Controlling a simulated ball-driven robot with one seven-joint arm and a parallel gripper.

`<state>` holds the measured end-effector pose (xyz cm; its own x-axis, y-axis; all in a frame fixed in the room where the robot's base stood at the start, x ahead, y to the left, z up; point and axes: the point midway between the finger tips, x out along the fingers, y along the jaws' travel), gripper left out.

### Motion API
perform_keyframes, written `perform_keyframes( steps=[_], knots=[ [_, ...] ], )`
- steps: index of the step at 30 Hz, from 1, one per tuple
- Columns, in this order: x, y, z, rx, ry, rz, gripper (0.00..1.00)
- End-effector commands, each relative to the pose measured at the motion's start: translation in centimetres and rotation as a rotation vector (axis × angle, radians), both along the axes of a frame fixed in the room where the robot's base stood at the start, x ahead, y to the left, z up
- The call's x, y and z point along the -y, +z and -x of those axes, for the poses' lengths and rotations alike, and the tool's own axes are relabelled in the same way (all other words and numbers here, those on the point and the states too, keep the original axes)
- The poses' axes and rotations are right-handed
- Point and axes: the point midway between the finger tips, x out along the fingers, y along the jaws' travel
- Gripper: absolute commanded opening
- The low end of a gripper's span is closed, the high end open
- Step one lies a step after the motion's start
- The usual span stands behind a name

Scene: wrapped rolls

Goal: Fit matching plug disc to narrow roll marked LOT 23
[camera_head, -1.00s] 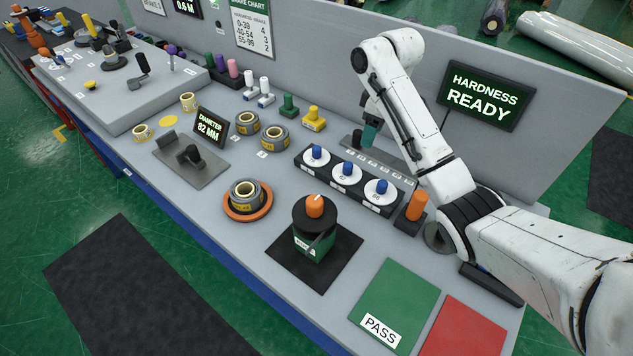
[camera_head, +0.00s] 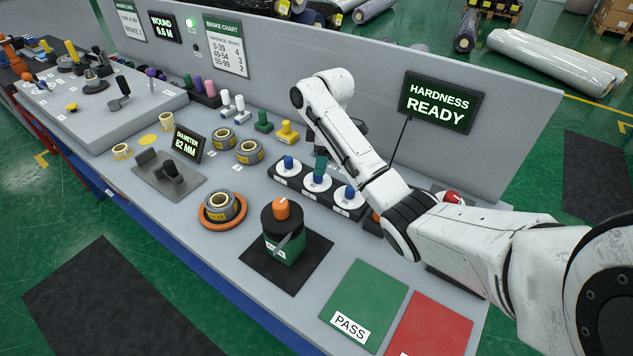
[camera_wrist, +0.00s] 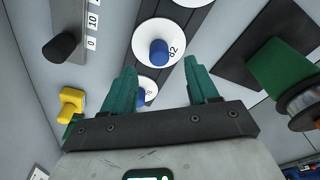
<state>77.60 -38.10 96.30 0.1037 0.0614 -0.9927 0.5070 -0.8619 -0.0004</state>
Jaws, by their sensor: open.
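A grey roll with a yellow core (camera_head: 222,207) lies on an orange ring (camera_head: 205,217); its lot mark is too small to read. Two similar rolls (camera_head: 224,138) (camera_head: 249,152) lie farther back. Three white plug discs with blue knobs sit in a black rack: left (camera_head: 280,170), middle (camera_head: 310,186), right (camera_head: 341,202). The wrist view shows the middle disc, marked 82 (camera_wrist: 143,45), ahead of my gripper (camera_wrist: 163,82). My gripper's teal fingers are apart and empty. In the head view my gripper (camera_head: 321,166) is at the middle disc, partly hiding its knob.
A display (camera_head: 187,143) reads DIAMETER 82 MM. A green device with an orange knob (camera_head: 283,240) stands on a black mat in front of the rack. Yellow (camera_head: 287,133) and green blocks stand behind it. A green PASS pad (camera_head: 365,300) and red pad (camera_head: 430,325) lie clear at front right.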

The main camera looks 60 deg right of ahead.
Motion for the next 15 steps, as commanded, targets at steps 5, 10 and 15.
perform_keyframes(
  steps=[5, 10, 15],
  knots=[
    [-0.1, -1.0, -0.1, -0.002, -0.001, -0.001, 0.59],
    [-0.2, -3.4, -0.4, -0.004, -0.001, -0.001, 0.59],
    [-0.3, -5.3, -0.6, -0.002, 0.001, 0.000, 0.59]
  ],
)
